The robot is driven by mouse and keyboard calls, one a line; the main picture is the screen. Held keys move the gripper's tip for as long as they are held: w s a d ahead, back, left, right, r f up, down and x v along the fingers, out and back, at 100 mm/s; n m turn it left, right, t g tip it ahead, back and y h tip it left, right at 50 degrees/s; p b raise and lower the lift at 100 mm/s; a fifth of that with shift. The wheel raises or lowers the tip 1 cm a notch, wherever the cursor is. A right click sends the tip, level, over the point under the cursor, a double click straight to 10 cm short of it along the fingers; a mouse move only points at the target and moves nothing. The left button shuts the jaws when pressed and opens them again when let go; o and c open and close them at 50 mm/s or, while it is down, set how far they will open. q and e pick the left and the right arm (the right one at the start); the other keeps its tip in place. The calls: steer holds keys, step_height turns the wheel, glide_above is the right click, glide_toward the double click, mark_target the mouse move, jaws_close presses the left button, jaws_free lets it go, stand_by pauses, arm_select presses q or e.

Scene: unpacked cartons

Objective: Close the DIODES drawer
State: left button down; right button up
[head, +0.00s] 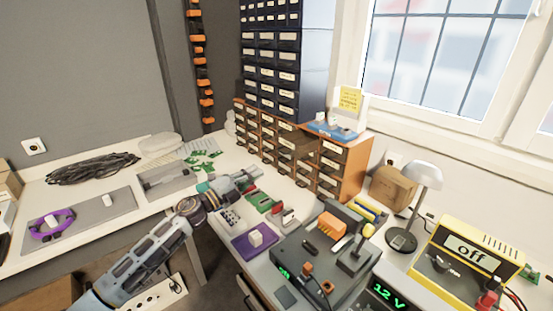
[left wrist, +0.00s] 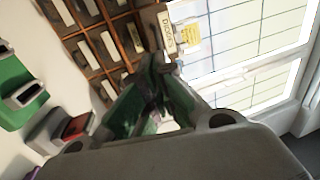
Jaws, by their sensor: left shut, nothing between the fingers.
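The wooden drawer cabinet (head: 345,175) with several small labelled drawers stands on the bench against the wall. In the left wrist view the DIODES drawer (left wrist: 168,33) shows its label upright and close ahead of the fingertips. In the head view one drawer (head: 296,147) near the cabinet's upper middle seems to stick out; its label is too small to read there. My left gripper (head: 248,178) is in front of the cabinet, shut and empty. Its fingers (left wrist: 157,68) point at the DIODES drawer; whether they touch it I cannot tell. My right gripper is out of view.
A grey soldering station (head: 325,270), a purple tray (head: 254,242) and small red and green parts lie near my left gripper. A desk lamp (head: 425,176) and a yellow power supply (head: 466,252) stand right. A dark drawer tower (head: 270,60) rises behind.

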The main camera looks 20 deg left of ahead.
arm_select(q)
steer(key=x, duration=1)
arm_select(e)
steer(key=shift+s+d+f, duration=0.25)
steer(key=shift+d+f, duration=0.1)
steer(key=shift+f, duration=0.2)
arm_select(q)
steer(key=shift+w+d+r, duration=0.1)
stand_by(0.4)
